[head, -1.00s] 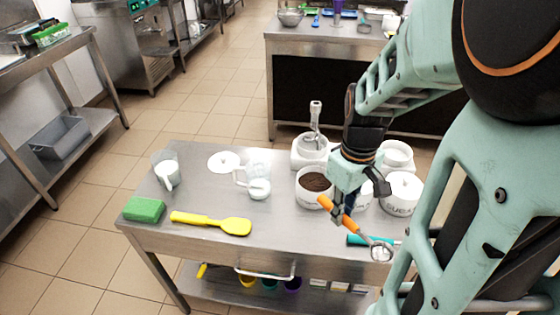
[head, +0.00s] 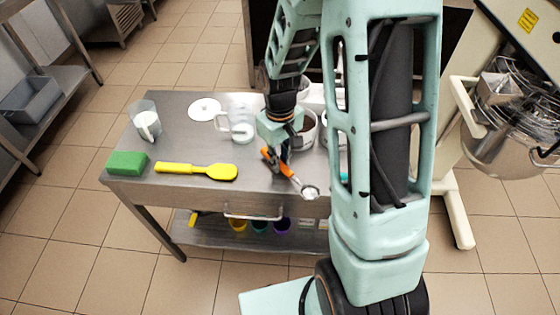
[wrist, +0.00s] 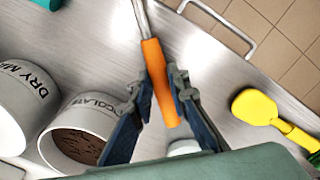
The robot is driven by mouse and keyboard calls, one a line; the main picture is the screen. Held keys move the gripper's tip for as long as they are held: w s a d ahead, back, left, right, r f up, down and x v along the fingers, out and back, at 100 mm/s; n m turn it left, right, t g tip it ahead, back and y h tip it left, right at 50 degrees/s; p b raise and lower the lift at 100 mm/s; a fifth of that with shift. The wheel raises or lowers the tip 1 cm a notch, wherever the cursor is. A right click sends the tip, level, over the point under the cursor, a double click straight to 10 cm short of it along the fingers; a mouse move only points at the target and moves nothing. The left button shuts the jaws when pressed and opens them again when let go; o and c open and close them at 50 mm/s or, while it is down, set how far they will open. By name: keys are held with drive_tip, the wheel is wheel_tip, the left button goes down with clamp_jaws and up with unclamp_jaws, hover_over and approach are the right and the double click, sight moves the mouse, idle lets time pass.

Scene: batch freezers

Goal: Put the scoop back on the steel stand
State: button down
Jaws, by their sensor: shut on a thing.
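The scoop has an orange handle (head: 288,171) and a round steel bowl (head: 310,191). My gripper (head: 275,160) is shut on the handle and holds the scoop over the steel table's front part, bowl toward the front edge. In the wrist view the orange handle (wrist: 158,80) lies between both fingertips, and its steel shaft runs out of the top of the picture. I cannot make out a steel stand in the current views; my arm hides the right part of the table.
A chocolate tub (wrist: 95,120) and a dry mix tub (wrist: 25,105) stand close by. A large mixer (head: 510,120) stands right. The floor in front is clear.

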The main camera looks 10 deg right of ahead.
drive_tip(key=shift+f, duration=0.4)
drive_tip(key=shift+f, duration=0.2)
drive_tip(key=c, duration=1.8)
unclamp_jaws()
drive_tip(key=shift+c, duration=0.2)
drive_tip(key=shift+r, duration=0.2)
wheel_tip(320, 180, up, 12)
drive_tip(key=p, duration=0.1)
